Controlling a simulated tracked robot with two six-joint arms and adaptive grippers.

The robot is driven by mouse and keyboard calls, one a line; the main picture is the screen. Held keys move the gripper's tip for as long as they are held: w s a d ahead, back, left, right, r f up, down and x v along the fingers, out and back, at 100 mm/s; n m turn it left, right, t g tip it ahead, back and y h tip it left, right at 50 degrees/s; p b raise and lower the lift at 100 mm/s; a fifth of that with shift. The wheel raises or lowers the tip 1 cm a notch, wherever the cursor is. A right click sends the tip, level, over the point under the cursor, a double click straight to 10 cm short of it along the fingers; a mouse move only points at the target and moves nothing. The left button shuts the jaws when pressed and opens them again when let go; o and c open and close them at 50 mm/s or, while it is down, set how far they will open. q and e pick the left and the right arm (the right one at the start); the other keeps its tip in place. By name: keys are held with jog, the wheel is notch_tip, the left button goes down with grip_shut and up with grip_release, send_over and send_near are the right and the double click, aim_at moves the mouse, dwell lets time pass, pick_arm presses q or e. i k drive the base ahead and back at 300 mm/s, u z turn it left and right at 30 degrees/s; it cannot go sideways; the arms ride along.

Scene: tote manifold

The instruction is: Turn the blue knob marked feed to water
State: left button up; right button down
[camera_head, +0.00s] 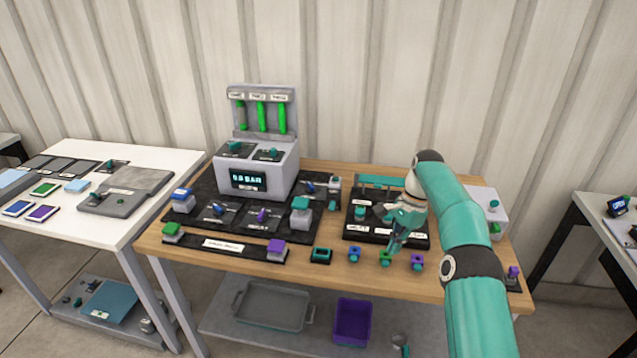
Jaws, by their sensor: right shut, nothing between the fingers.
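A blue knob (218,209) sits on a dark plate at the front left of the black board. A second blue knob (311,187) sits further back, right of the grey machine. The labels are too small to read, so I cannot tell which knob is marked feed or where it points. My right gripper (394,246) is shut and empty, pointing down at the front of the right-hand black panel, well to the right of both knobs. My left gripper is not in view.
The grey machine (268,160) has a lit display and green gauges. A purple knob (262,215) and a teal-topped block (300,204) stand near the front blue knob. Small coloured pieces, including a green one (384,258), line the table's front edge. A white table (110,215) stands left.

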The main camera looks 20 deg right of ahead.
aim_at(309, 189)
jog(key=i, duration=1.5)
